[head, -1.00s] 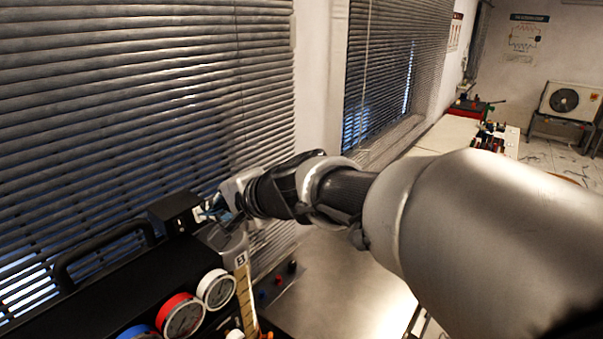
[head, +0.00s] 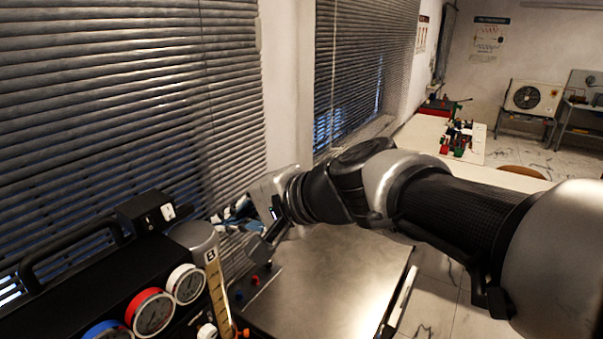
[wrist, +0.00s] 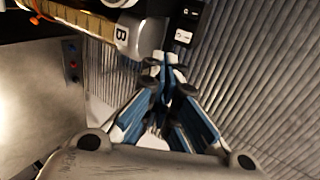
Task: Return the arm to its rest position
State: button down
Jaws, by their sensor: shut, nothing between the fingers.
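My gripper (head: 226,214) is at the end of my arm, which reaches in from the right in the head view. The gripper is partly hidden behind the wrist and points towards the blinds, just behind and to the right of the rig's grey cap. In the wrist view its blue-and-grey fingers (wrist: 166,64) meet at the tips with nothing between them. The tips appear close to the cap marked B (wrist: 128,38) and the black switch block (wrist: 183,30); I cannot tell whether they touch.
The black gauge rig (head: 75,262) has a handle, red- and blue-rimmed gauges and a yellowish column (head: 219,295). A bare metal table (head: 325,285) lies below my arm. Blinds (head: 120,90) stand close behind the rig. A white bench (head: 425,135) is further back.

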jog(key=s+d+f+n+h+b, duration=0.1)
jog(key=s+d+f+h+b, duration=0.2)
jog(key=s+d+f, duration=0.3)
jog(key=s+d+f+n+h+b, duration=0.2)
jog(key=s+d+f+h+b, duration=0.2)
jog(key=d+f, duration=0.7)
jog(key=s+d+f+n+h+b, duration=0.2)
jog(key=s+d+f+h+b, duration=0.1)
jog(key=s+d+f, duration=0.5)
jog(key=s+d, duration=0.1)
jog(key=d, duration=0.2)
jog(key=shift+d+f+g+h+b, duration=0.25)
jog(key=shift+d+g+h+b, duration=0.05)
jog(key=shift+d+g+b, duration=0.1)
